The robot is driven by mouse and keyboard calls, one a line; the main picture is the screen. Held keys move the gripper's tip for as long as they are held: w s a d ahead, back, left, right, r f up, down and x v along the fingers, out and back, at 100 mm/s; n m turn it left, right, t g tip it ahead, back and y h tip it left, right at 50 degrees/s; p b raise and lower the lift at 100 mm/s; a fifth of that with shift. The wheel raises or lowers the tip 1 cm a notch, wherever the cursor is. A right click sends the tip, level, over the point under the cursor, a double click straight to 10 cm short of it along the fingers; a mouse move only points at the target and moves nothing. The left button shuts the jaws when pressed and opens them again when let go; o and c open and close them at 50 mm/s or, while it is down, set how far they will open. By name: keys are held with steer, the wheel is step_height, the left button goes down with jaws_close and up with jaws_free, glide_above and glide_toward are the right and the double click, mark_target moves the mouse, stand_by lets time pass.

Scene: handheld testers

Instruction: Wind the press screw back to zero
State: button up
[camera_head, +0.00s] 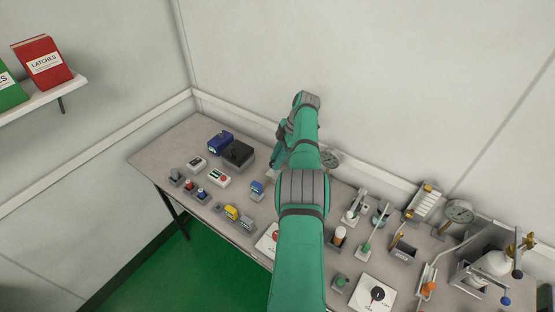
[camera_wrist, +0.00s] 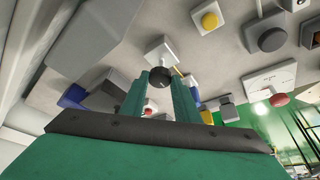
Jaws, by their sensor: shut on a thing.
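My gripper (camera_wrist: 162,80) shows in the wrist view with its two green fingers around a dark round knob (camera_wrist: 160,75), shut on it. The knob sits in front of a white block (camera_wrist: 161,49). I cannot tell whether this knob is the press screw, and no zero mark can be read. In the head view my arm hides most of the gripper and whatever it holds. A round dial gauge (camera_head: 330,158) shows just right of the arm, partly covered.
The grey table (camera_head: 160,157) carries many small testers. A dark box (camera_head: 238,153) and a blue box (camera_head: 220,141) stand at left. A larger gauge (camera_head: 460,211) and a white cylinder (camera_head: 496,262) with levers crowd the right. The wall runs close behind.

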steer(key=shift+s+a+f, duration=0.15)
steer(key=shift+s+f, duration=0.05)
steer(key=shift+f, duration=0.05)
steer(key=o, duration=1)
steer(key=shift+o, duration=0.2)
steer(key=shift+r, duration=0.1)
steer(key=shift+w, duration=0.1)
steer(key=shift+d+r, duration=0.2)
steer(key=shift+r, duration=0.3)
steer(key=v, duration=0.6)
steer(key=shift+r, duration=0.25)
steer(key=shift+w+d, duration=0.1)
steer(key=shift+d, duration=0.05)
